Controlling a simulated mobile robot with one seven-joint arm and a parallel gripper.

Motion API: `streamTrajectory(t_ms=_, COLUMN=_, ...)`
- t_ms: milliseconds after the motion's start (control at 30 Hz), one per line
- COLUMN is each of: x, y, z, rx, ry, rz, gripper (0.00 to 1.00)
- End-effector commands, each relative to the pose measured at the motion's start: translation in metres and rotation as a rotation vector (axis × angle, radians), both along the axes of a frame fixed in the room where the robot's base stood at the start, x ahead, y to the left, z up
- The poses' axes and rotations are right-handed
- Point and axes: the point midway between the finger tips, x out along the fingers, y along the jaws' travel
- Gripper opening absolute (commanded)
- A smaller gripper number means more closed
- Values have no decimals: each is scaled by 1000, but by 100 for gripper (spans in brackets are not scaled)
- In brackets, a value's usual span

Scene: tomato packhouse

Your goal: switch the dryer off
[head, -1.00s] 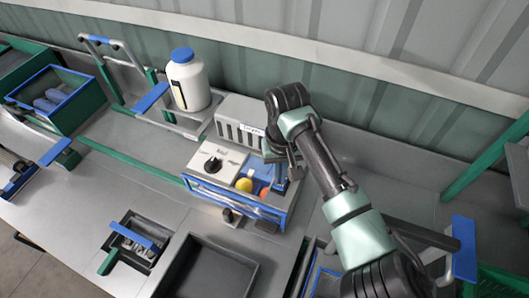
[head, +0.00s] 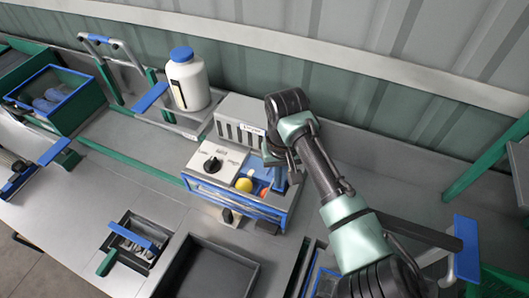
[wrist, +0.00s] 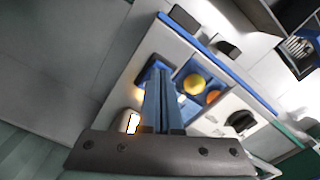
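The dryer seems to be the boxy machine with a pale top panel (head: 228,163) and blue edges at the bench's middle. A black knob (head: 212,164) sits on its panel and also shows in the wrist view (wrist: 241,121). A yellow ball (head: 244,185) and an orange one lie in its open blue bay. In the wrist view a small bright part with an orange glow (wrist: 131,122) lies left of the fingers; it may be a lit switch. My gripper (head: 280,180) is over the machine's right end. Its blue fingers (wrist: 164,75) are together with nothing visible between them; their contact is unclear.
A grey slotted housing (head: 240,122) stands behind the panel. A white bottle with a blue cap (head: 187,80) stands on a platform at back left. A dark tray (head: 210,268) is sunk in the bench in front. The wall is close behind.

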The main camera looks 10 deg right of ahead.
Motion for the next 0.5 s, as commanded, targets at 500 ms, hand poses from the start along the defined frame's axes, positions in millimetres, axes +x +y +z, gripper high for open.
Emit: streamTrajectory(t_ms=500, x=0, y=0, z=5, rx=0, ry=1, rz=-1, gripper=0)
